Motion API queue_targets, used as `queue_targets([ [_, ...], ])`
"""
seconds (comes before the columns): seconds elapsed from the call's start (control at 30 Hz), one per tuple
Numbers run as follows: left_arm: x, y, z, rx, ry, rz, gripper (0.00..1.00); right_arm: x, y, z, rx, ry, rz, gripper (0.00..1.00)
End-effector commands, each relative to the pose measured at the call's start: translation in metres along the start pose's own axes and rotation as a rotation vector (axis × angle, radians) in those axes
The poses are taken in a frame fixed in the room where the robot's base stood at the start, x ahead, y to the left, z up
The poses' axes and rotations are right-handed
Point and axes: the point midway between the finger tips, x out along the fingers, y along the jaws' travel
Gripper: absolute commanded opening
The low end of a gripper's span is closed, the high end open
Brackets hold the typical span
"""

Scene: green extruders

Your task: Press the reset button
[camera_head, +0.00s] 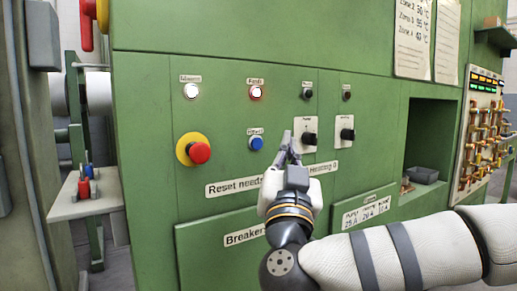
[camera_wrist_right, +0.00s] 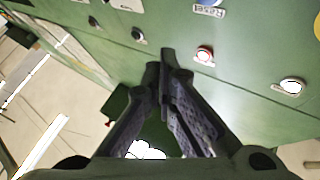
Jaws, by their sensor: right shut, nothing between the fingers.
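The blue reset button (camera_head: 256,143) sits on the green panel under a small label, right of the red emergency stop. In the wrist view the blue button (camera_wrist_right: 208,2) is cut by the top edge, with its "Reset" label below it. My right gripper (camera_head: 288,138) is shut and empty. Its fingertips point at the panel and appear a little right of the blue button in the head view, apart from it. In the wrist view the closed fingertips (camera_wrist_right: 163,56) appear left of the button. Contact with the panel cannot be told. My left gripper is out of view.
A red mushroom button (camera_head: 200,153) on a yellow base is at left. A white lamp (camera_head: 191,91) and a red-ringed lamp (camera_head: 256,92) are above. Black rotary switches (camera_head: 309,138) stand close right of the gripper. An open recess (camera_head: 430,140) is further right.

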Motion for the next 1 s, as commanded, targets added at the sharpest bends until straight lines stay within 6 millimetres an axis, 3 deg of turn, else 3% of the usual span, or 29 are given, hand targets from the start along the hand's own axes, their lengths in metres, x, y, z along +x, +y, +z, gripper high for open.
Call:
queue_targets([
  [0.03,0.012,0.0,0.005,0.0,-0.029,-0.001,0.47,0.002,-0.001,0.016,0.001,-0.013,0.003,0.0],
  [0.27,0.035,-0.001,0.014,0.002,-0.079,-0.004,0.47,0.026,-0.019,0.032,-0.001,-0.012,0.003,0.0],
  [0.53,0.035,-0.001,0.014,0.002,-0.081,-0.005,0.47,0.044,-0.032,0.036,0.0,-0.004,0.0,0.0],
  [1.0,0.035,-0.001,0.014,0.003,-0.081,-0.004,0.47,0.045,-0.033,0.036,0.0,-0.004,0.0,0.0],
])
